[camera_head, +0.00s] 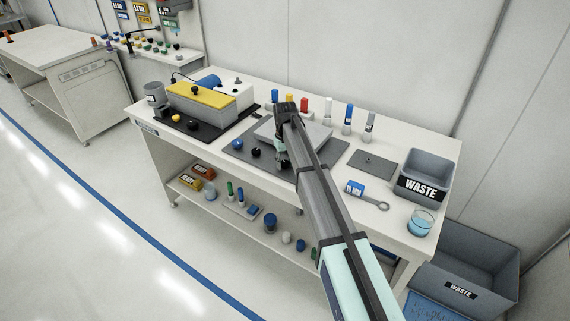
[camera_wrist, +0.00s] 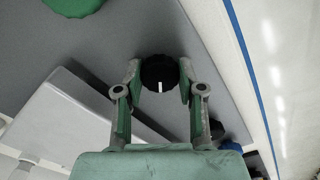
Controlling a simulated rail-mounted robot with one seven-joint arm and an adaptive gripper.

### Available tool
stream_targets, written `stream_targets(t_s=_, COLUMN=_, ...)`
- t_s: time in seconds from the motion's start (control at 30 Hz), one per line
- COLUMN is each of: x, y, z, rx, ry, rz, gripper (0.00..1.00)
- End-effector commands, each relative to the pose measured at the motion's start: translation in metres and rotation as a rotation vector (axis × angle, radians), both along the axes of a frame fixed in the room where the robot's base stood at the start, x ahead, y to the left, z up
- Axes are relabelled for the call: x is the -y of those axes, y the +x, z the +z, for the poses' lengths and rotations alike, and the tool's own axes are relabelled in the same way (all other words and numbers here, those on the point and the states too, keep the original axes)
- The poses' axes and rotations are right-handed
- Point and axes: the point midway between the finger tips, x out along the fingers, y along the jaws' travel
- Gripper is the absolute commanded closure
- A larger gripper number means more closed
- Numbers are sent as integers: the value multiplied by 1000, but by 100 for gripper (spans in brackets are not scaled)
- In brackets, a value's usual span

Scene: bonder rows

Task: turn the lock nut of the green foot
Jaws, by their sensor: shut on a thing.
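My gripper (camera_wrist: 159,82) has its two fingers on either side of a dark round nut (camera_wrist: 158,70) with a white mark on it, and is shut on it. A green scalloped disc (camera_wrist: 72,5) lies at the top left of the wrist view, partly cut off and apart from the fingers. I cannot tell which foot the dark nut belongs to. In the head view my gripper (camera_head: 281,160) points down at the front edge of a light grey plate (camera_head: 312,135). The arm hides the nut and any green foot there.
The plate rests on a dark grey mat (camera_head: 232,148) with dark knobs (camera_head: 241,145) to the left. A yellow-topped unit (camera_head: 200,93) stands farther left. Small coloured bottles (camera_head: 348,118) stand behind. A grey waste bin (camera_head: 425,178), a wrench (camera_head: 376,204) and a beaker (camera_head: 420,223) are at right.

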Motion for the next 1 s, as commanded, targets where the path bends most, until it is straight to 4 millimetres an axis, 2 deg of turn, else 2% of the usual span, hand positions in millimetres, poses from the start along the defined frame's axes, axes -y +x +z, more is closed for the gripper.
stream_targets(t_s=0.6, x=0, y=-1, z=-2, rx=-2, ry=-1, rz=-580, gripper=96)
stream_targets(t_s=1.0, x=0, y=-1, z=-1, rx=-3, ry=-1, rz=-855, gripper=96)
